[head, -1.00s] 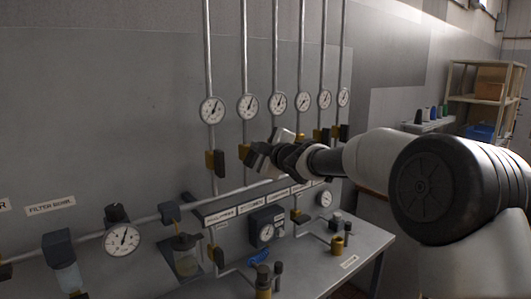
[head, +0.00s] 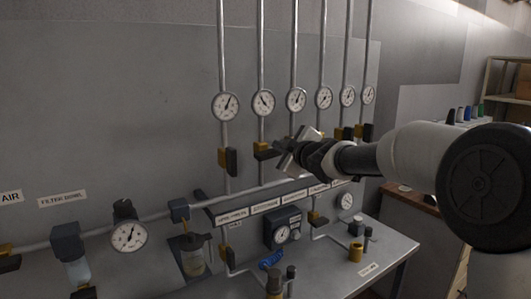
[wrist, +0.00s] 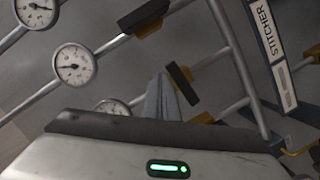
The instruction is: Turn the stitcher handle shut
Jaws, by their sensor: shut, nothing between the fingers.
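The STITCHER label (head: 265,206) is the second on the strip in the head view; it also shows tilted in the wrist view (wrist: 262,30). The second pipe's yellow valve has a dark handle (head: 267,154), which lies across the pipe. In the wrist view this handle (wrist: 183,84) also lies crosswise. Its gauge (head: 263,103) has its needle turned left, unlike its neighbours. My gripper (head: 285,160) is just right of the handle, shut and empty. Its fingers (wrist: 163,98) are close beside the handle in the wrist view; I cannot tell whether they touch.
The first pipe's handle (head: 231,160) stands along its pipe, left of the stitcher handle. Another lengthwise handle (wrist: 140,16) shows in the wrist view. Several pipes with gauges run up the wall. Below is a grey bench (head: 330,277) with small fittings and a blue handle (head: 270,259).

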